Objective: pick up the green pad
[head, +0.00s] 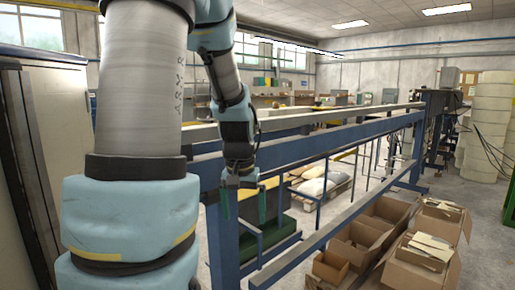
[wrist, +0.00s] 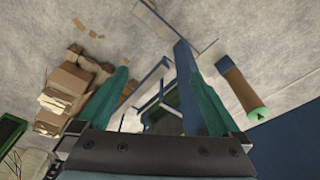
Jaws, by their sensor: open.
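My gripper (head: 243,207) hangs beside the long blue frame in the head view, its two green fingers apart and pointing down. In the wrist view my gripper (wrist: 162,78) shows the same fingers spread, with nothing held between them. A dark green surface (head: 283,238) lies low behind the frame in the head view. In the wrist view a dark green-edged object (wrist: 165,122) shows low between the fingers, partly hidden by the gripper body; I cannot tell what it is.
The blue frame (head: 330,140) with metal rails runs from my gripper to the back right. Open cardboard boxes (head: 425,250) stand on the floor at the right. A pallet with sacks (head: 318,182) is behind the frame. A brown roll (wrist: 243,90) shows in the wrist view.

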